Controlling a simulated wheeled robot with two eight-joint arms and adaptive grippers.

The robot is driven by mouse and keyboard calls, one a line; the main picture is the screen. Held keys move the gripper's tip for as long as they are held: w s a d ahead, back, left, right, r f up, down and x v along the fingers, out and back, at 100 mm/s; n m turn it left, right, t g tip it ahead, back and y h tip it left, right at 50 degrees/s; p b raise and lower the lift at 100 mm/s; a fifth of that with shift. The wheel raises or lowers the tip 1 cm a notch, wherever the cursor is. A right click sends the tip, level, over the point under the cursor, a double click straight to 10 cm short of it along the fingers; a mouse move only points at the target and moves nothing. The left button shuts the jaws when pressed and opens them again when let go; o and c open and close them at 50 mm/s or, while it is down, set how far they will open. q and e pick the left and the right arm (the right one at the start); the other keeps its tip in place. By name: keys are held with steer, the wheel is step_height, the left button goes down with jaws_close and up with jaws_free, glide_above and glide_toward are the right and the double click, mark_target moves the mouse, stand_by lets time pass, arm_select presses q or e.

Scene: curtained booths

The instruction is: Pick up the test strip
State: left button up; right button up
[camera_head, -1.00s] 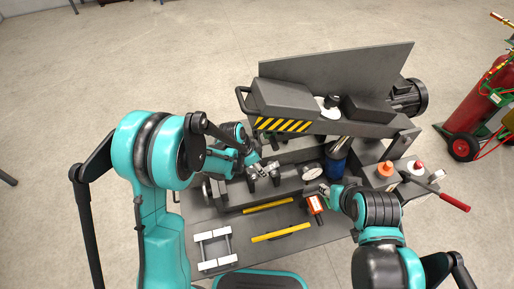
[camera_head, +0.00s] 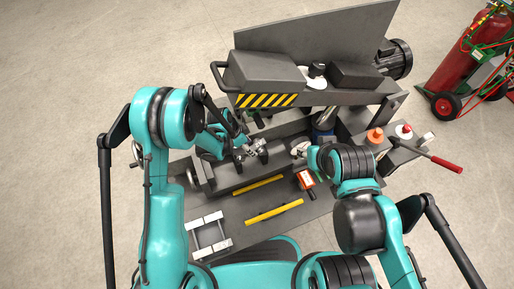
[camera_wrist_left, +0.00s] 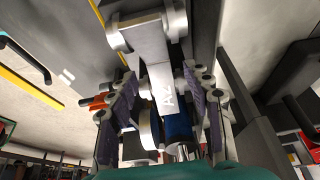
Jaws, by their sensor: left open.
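The test strip is a pale metal piece marked "A2" (camera_wrist_left: 166,100) in the left wrist view, wide at the top and narrower below. My left gripper (camera_wrist_left: 163,108) is open, with one dark-padded finger on each side of the strip. Contact with the strip cannot be made out. In the head view my left gripper (camera_head: 252,153) is over the grey fixture on the bench, among small silvery parts, and the strip is hard to separate there. My right arm (camera_head: 345,165) reaches over the bench's right part; its gripper fingers are hidden.
A grey machine with a striped guard (camera_head: 265,100) stands behind the fixture.

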arm_select(q)
steer(key=shift+d+f, duration=0.1)
steer(key=shift+f, duration=0.25)
steer(key=shift+f+b, duration=0.25)
steer(key=shift+b, duration=0.1)
stand_by(0.3)
jaws_close()
